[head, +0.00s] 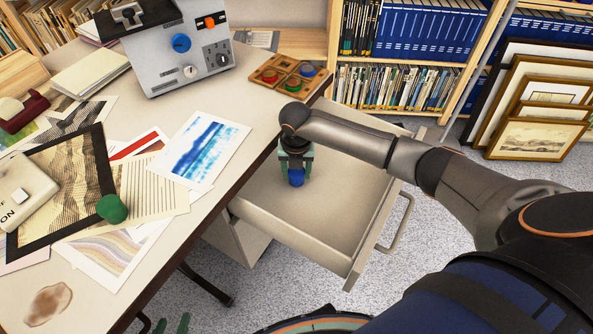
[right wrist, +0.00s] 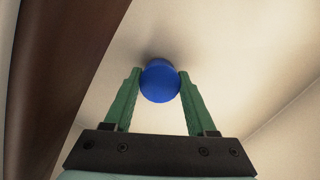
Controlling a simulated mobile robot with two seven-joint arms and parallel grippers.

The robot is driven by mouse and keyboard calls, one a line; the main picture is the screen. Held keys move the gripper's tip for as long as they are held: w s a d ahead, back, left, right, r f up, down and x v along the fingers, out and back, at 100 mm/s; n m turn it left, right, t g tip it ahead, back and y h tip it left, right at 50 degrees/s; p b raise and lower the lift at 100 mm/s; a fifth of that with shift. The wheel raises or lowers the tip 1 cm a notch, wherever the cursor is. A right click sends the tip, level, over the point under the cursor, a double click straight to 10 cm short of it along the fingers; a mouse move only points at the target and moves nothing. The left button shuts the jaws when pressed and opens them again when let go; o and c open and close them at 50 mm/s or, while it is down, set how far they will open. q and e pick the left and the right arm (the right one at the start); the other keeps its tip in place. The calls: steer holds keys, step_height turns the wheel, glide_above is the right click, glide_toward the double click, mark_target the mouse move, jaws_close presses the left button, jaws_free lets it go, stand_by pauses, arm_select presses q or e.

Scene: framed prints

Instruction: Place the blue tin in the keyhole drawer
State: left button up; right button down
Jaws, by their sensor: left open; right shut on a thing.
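The blue tin (head: 296,179) is between the green fingertips of my right gripper (head: 295,160), inside the outline of an open drawer (head: 325,215) below the desk. In the right wrist view, the fingers of my right gripper (right wrist: 160,90) are shut on the blue tin (right wrist: 160,82), with the pale drawer floor behind it. A dark shadow lies by the tin; I cannot tell whether it touches the floor. The rest of the drawer looks empty.
The desk edge runs along the drawer's left side. A green tin (head: 112,209) sits on prints on the desk. A grey machine (head: 180,50) stands behind. Framed prints (head: 535,138) lean at right.

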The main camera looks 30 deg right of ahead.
mark_target(296, 175)
steer(key=c, duration=0.5)
jaws_free()
steer(key=shift+f, duration=0.15)
step_height(296, 175, up, 12)
steer(key=s+p, duration=0.1)
steer(key=p, duration=0.2)
steer(key=shift+a, duration=0.35)
steer(key=shift+s, duration=0.1)
